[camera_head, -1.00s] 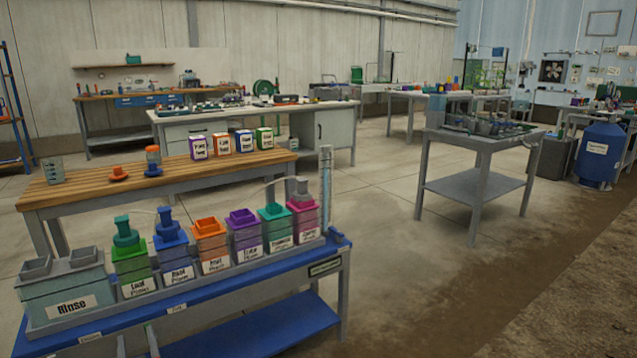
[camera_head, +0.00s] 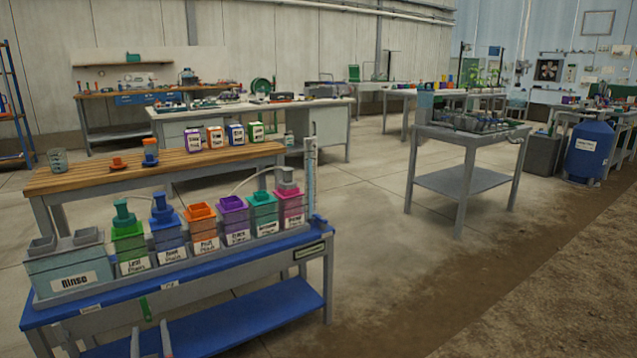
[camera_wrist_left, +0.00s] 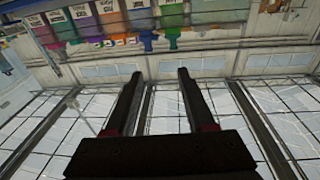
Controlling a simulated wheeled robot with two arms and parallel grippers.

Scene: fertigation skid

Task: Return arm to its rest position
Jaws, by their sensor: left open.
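My left gripper (camera_head: 151,341) shows at the bottom left of the head view as two grey fingers, low in front of the blue-topped bench (camera_head: 318,225). In the left wrist view the gripper (camera_wrist_left: 156,74) has its two dark fingers spread apart. Nothing is between them. The bench and a row of coloured containers show beyond the fingers, tilted by the view. No contact between the fingers and the bench shows. The rest of my left arm is out of the head view. My right gripper is not in view.
The bench holds a rinse tub (camera_head: 68,271) and several labelled containers, including a green one (camera_head: 129,247) and a pink one (camera_head: 290,207). A wooden table (camera_head: 72,180) stands behind. A grey table (camera_head: 465,183) stands right. Open concrete floor (camera_head: 370,265) lies between.

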